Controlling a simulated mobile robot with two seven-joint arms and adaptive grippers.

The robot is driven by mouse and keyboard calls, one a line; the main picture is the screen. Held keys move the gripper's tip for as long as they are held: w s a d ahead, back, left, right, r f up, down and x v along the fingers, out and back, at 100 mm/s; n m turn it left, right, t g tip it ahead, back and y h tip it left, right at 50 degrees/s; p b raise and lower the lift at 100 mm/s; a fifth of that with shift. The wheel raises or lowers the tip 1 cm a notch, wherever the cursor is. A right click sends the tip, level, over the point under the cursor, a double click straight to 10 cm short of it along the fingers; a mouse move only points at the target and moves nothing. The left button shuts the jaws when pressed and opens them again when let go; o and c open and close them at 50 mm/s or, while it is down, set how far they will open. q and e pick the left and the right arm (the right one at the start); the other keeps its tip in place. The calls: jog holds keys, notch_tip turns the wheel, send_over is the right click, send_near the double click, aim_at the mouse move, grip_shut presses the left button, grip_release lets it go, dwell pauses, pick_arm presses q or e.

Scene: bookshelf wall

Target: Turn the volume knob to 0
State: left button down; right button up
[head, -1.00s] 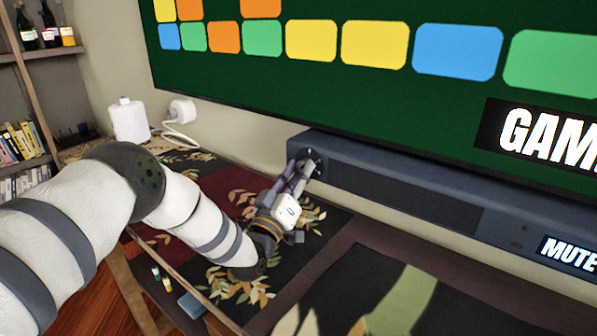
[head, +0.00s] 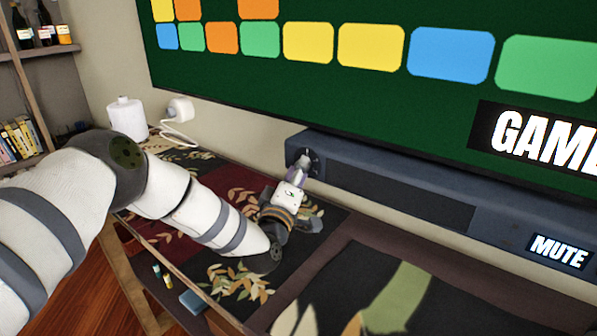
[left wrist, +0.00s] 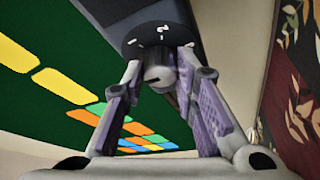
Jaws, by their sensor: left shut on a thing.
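The volume knob (left wrist: 160,76) sits on a round dark dial (left wrist: 157,38) with white marks, at the left end of the long dark soundbar (head: 420,197). In the head view, the dial (head: 313,158) shows just beyond my left gripper (head: 303,172), which hides most of the knob. In the left wrist view, the two fingers of my left gripper (left wrist: 160,82) stand on either side of the knob and are shut on it. A dark line shows on the knob's face. The marks are too small to read. My right gripper is not in view.
A screen (head: 370,80) with coloured tiles hangs above the soundbar, and a lit MUTE sign (head: 559,251) is on its right part. A shelf (head: 40,90) is at far left.

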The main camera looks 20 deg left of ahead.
pick_arm(q)
jog(key=shift+r, duration=0.2)
jog(key=c, duration=1.3)
grip_release()
jog(key=shift+f, duration=0.1)
jog(key=s, duration=0.4)
jog(key=s+f, duration=0.1)
jog(key=s, duration=0.3)
jog(key=s+f, duration=0.1)
jog(key=s, duration=0.3)
